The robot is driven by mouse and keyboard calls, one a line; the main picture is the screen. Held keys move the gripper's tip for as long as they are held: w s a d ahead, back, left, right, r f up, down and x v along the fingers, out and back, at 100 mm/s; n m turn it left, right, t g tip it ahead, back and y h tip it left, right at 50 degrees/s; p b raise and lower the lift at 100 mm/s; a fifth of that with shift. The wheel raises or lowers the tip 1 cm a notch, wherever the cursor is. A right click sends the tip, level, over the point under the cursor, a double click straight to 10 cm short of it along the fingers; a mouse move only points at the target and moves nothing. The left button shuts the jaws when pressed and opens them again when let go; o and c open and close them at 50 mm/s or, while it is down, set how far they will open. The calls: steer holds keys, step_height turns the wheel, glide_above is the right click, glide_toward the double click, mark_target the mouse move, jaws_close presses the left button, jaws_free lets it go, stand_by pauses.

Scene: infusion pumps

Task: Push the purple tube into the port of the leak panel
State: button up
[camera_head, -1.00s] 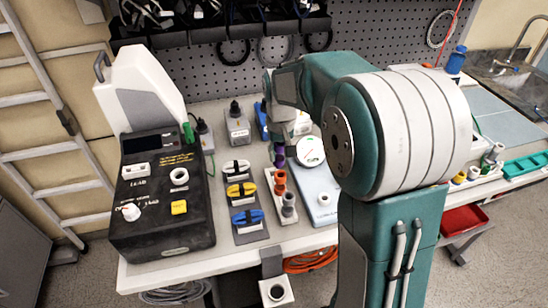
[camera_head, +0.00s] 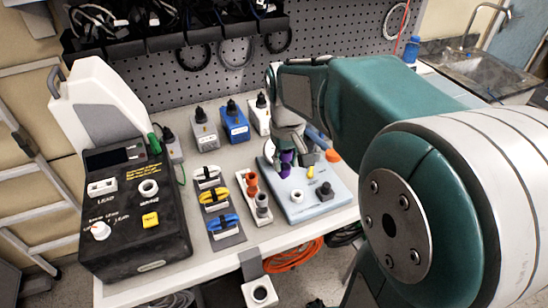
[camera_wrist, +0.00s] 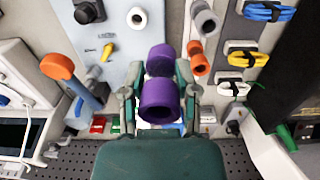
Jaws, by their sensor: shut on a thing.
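My gripper (camera_head: 287,150) is shut on the purple tube (camera_head: 285,172) and holds it upright over the pale blue panel (camera_head: 325,204), which I take as the leak panel. In the wrist view the purple tube (camera_wrist: 159,97) sits between both fingers of my gripper (camera_wrist: 157,80), with one hollow end facing the camera. The panel's white ring port (camera_head: 297,196) is in front of the tube and apart from it. In the wrist view the port (camera_wrist: 137,17) shows above the tube. The panel's gauge is mostly hidden by my gripper.
The panel also has a yellow knob (camera_head: 310,172) and a black knob (camera_head: 325,188). A rack with orange (camera_head: 251,183) and grey (camera_head: 262,199) tubes stands left of it. An orange-capped blue handle (camera_head: 333,156) is behind right. A black console (camera_head: 130,235) stands at far left.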

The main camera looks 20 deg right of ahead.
steer(key=shift+s+d+f, duration=0.1)
steer(key=shift+d+f, duration=0.55)
steer(key=shift+f, duration=0.5)
steer(key=shift+w+d+f, duration=0.1)
steer(key=shift+d+f, duration=0.5)
steer(key=shift+f, duration=0.55)
steer(key=shift+s+d+f, duration=0.1)
steer(key=shift+d+f, duration=0.55)
steer(key=shift+f, duration=0.5)
steer(key=shift+f, duration=1.25)
steer(key=o, duration=1.1)
steer(key=shift+c, duration=0.2)
steer(key=shift+o, duration=1.4)
